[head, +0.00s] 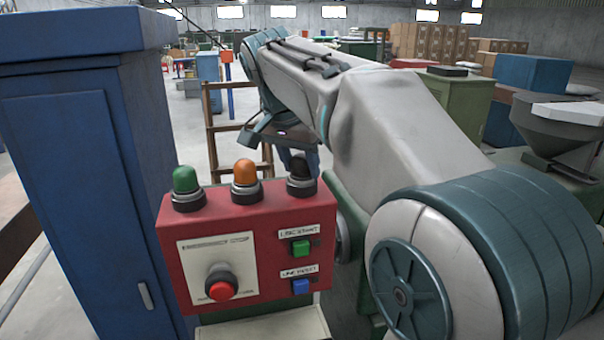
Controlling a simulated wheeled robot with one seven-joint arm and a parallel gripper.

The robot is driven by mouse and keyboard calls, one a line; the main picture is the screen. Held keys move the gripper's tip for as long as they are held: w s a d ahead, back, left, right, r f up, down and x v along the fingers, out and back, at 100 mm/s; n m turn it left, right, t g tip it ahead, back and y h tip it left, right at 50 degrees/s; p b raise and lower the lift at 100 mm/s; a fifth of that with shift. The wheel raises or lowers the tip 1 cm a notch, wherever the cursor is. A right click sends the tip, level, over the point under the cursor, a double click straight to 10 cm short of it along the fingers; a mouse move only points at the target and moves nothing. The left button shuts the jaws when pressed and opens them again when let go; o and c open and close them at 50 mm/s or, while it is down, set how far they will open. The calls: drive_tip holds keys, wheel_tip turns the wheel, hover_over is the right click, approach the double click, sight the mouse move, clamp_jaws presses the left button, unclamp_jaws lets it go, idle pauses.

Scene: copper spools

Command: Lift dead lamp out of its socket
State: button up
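A red control box (262,222) stands at front centre with three lamps on top. The left lamp is green (186,179) and the middle one orange (244,172). The right lamp is dark, nearly black (299,168), and looks like the dead one; it sits upright in its socket (301,188). My gripper (299,157) points down at the dark lamp from above and appears right at it or just behind it. The fingers are small and dark here, partly hidden, so I cannot tell whether they touch the lamp or are closed.
A tall blue cabinet (95,190) stands close on the left of the box. The box front has a red push button (221,288), a green button (301,248) and a blue button (301,286). A brown wooden rack (225,140) stands behind. A grey hopper (560,130) is at right.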

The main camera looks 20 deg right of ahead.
drive_tip(key=c, duration=0.5)
drive_tip(key=shift+o, duration=0.2)
drive_tip(key=shift+r, duration=0.15)
